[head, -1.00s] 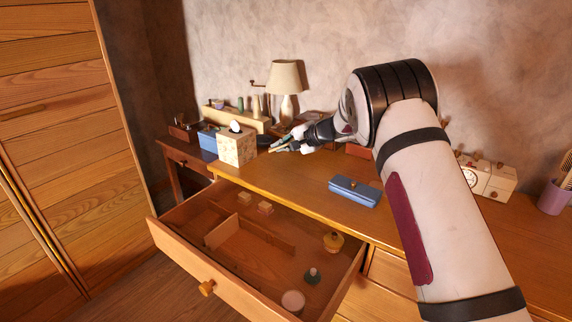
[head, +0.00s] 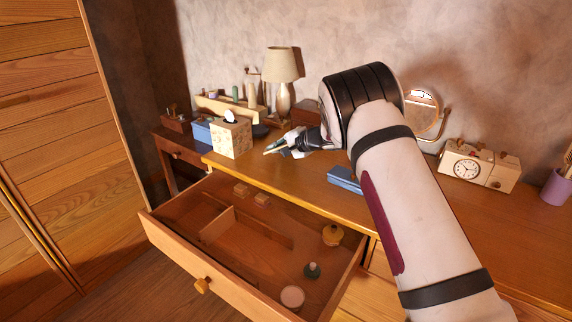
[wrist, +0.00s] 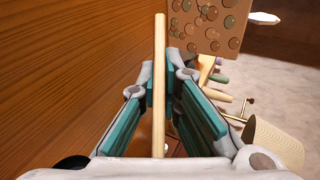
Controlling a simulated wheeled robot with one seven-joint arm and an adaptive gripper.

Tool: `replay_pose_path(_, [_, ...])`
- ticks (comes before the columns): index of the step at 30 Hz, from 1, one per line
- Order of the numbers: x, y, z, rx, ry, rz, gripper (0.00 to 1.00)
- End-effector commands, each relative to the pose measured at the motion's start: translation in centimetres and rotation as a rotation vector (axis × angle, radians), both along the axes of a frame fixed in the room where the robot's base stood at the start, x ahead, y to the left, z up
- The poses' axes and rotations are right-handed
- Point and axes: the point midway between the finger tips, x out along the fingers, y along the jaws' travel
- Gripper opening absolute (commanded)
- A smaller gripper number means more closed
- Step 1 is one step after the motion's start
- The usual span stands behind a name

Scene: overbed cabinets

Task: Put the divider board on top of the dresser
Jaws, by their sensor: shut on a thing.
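The divider board (wrist: 159,60) is a thin, light wooden strip, seen edge-on in the wrist view. My gripper (wrist: 159,88) is shut on it with the teal finger pads on both sides. In the head view my gripper (head: 281,146) is over the left part of the dresser top (head: 285,174), right of the tissue box. Only a small pale end of the board shows there. I cannot tell whether the board touches the top. The dresser's drawer (head: 190,262) is pulled open below.
The floral tissue box (head: 229,139), lamp (head: 283,66) and blue case (head: 343,180) stand near my gripper. A clock radio (head: 478,167) and round mirror (head: 421,106) are farther right.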

Motion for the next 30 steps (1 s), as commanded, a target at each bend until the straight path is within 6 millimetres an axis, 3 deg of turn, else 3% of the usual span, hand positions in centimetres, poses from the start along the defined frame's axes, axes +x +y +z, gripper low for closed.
replay_pose_path(3, [0.2,-0.1,-1.4,0.001,-0.002,-0.001,0.00])
replay_pose_path(9, [0.1,-0.1,-2.2,0.000,-0.001,-0.001,0.00])
replay_pose_path(21, [0.1,-0.1,-2.4,0.000,-0.002,0.000,0.00])
replay_pose_path(24, [0.1,-0.1,-2.4,0.000,-0.002,0.000,0.19])
replay_pose_path(30, [0.1,-0.1,-2.4,0.000,-0.002,0.000,0.19])
